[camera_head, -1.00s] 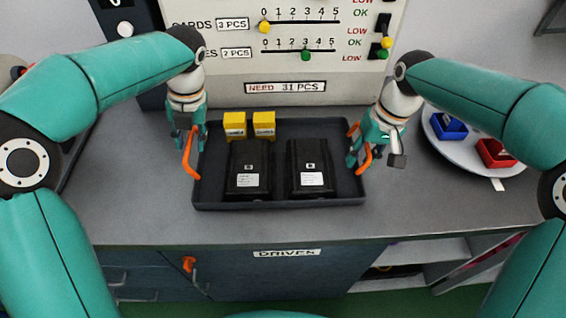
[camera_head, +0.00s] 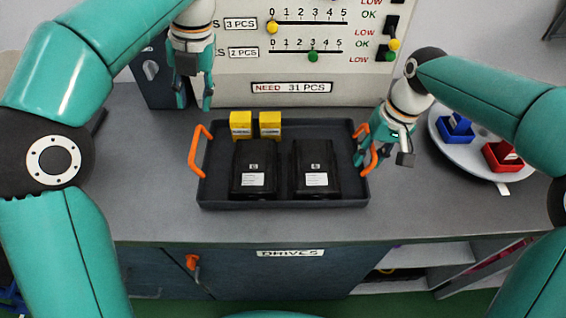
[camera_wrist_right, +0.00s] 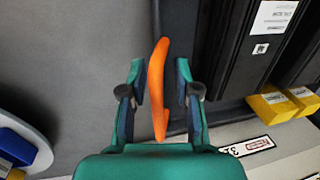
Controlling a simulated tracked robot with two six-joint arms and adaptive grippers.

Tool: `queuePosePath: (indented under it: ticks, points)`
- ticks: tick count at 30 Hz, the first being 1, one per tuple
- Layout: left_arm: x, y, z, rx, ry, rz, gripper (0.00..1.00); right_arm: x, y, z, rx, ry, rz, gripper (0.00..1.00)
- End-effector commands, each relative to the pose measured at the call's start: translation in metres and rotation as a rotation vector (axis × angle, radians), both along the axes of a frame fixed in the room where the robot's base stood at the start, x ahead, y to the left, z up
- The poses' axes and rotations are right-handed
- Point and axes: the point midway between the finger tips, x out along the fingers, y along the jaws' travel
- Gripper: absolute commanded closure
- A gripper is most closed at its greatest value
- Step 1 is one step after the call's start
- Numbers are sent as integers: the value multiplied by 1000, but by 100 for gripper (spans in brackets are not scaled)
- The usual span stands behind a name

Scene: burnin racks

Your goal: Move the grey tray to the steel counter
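The dark grey tray (camera_head: 283,204) lies flat on a grey worktop (camera_head: 160,215). It holds two black drives (camera_head: 254,170) (camera_head: 316,170) and two yellow boxes (camera_head: 241,125) (camera_head: 270,125). Orange handles stand at its left (camera_head: 197,155) and right (camera_head: 370,160) ends. My left gripper (camera_head: 193,100) is open and empty, raised behind and above the left handle, apart from it. My right gripper (camera_head: 366,148) is at the right handle. In the right wrist view its fingers (camera_wrist_right: 160,80) are open, one either side of the orange handle (camera_wrist_right: 157,95), with gaps showing.
A round white plate (camera_head: 470,165) with a blue (camera_head: 455,130) and a red holder (camera_head: 503,155) is at the right. A cabinet marked "DRIVES" (camera_head: 290,253) is below the front edge.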

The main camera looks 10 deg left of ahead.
Motion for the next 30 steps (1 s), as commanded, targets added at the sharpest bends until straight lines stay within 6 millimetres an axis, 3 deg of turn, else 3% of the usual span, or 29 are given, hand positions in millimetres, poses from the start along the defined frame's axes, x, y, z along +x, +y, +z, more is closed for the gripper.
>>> queuePosePath:
  ticks: [15, 21, 30]
  points:
    - [0, 0, 0, 0, 0, 0, 64, 3, -17, 91, 1, -3, 0, 69]
    - [0, 0, 0, 0, 0, 0, 64, 3, -20, 105, 1, 0, 1, 69]
    - [0, 0, 0, 0, 0, 0, 64, 3, -20, 106, 1, 1, 1, 69]
